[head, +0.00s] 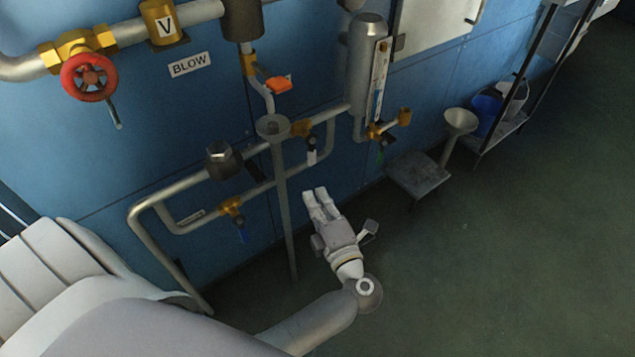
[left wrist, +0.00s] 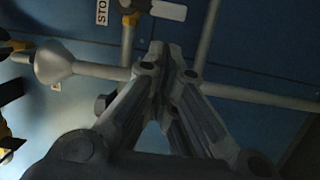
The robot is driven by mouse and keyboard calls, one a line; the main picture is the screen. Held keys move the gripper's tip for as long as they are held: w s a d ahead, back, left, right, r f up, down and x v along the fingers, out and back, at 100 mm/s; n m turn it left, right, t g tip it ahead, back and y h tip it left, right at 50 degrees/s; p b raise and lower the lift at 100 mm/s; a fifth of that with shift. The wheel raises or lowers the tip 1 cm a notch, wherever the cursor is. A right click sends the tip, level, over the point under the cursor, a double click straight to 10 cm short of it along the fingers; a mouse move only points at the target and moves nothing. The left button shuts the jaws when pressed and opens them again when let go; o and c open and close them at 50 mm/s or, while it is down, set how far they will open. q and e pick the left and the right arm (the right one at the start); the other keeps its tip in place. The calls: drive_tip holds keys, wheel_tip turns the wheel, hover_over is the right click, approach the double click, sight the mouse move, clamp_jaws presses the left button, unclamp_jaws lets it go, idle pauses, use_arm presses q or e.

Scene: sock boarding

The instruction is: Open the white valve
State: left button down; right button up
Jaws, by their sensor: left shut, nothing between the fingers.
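The white valve handle (head: 312,157) hangs down from a dark fitting beside a brass body on the pipework at the blue wall. In the left wrist view a white handle-like piece (left wrist: 168,10) shows at the top edge, beyond the fingertips; it looks like the same handle. My left gripper (head: 315,192) reaches toward the wall, below the white handle in the head picture and apart from it. Its fingers are together and empty; the left wrist view shows the tips (left wrist: 161,55) meeting in front of the pipes. My right gripper is out of view.
A blue-handled valve (head: 241,236) and a funnel on a standpipe (head: 272,127) are left of the gripper. A red handwheel (head: 89,77) and an orange lever (head: 278,85) sit higher.

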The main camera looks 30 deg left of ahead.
sight(312, 151)
use_arm(q)
drive_tip(key=shift+s+d+f, duration=0.1)
drive_tip(key=shift+f, duration=0.05)
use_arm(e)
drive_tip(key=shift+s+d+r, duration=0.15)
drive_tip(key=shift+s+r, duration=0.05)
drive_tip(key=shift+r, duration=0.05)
